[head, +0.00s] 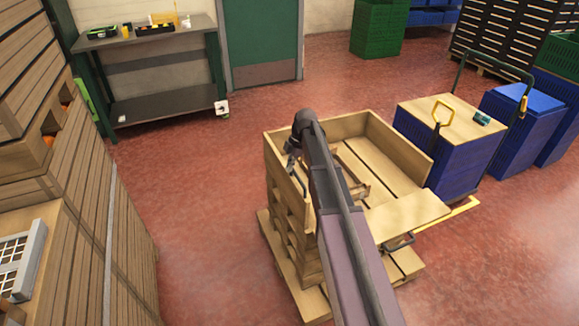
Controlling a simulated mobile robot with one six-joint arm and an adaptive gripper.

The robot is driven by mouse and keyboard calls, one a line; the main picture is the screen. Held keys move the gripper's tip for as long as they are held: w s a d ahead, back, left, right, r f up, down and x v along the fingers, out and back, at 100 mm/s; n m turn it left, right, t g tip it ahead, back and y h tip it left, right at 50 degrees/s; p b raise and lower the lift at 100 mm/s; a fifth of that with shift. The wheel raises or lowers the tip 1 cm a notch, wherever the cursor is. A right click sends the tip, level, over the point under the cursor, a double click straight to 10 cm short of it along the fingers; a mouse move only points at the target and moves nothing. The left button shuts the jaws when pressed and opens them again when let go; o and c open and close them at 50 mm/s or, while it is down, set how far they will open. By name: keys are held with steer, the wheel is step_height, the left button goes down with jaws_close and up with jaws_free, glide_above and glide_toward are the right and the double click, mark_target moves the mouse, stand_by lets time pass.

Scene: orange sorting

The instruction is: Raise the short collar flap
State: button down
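A wooden pallet collar box (360,122) stands on a pallet in the middle of the head view. Its left, back and right walls stand upright. A short wooden flap (408,214) at the near side lies folded down, roughly flat, with its right end over the floor. My arm crosses in front of the box and hides the near left part and perhaps some of the flap. My gripper (292,162) is small and dark by the box's left wall, apart from the flap. Its fingers are too small and partly hidden to tell if they are open.
A dark metal handle (398,243) shows below the flap. A blue crate stack with a wooden top (450,118) stands close on the right, beside a trolley frame. Wooden crates (85,180) rise at the left. Red floor (200,200) between them is clear.

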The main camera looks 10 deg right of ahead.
steer(key=shift+w+d, duration=0.15)
steer(key=shift+d, duration=0.3)
steer(key=s+a+r+p, duration=0.1)
steer(key=a, duration=0.4)
steer(key=w+d+r+p, duration=0.1)
steer(key=d+r+p, duration=0.5)
steer(key=d, duration=0.2)
steer(key=shift+w+d, duration=0.15)
steer(key=shift+w, duration=0.1)
steer(key=s+a+r+m+h+p, duration=0.1)
steer(key=s+a+r+m+p, duration=0.1)
steer(key=s+m, duration=0.4)
steer(key=s+a+r+m+h+p, duration=0.1)
steer(key=s+a+r+m+p, duration=0.1)
steer(key=s+m, duration=0.5)
steer(key=s+a+r+m+h+p, duration=0.1)
steer(key=s+a+r+m+p, duration=0.1)
steer(key=s+m, duration=0.5)
steer(key=shift+s+a+t+h+p, duration=0.35)
steer(key=shift+s+a, duration=0.5)
steer(key=shift+s, duration=2.35)
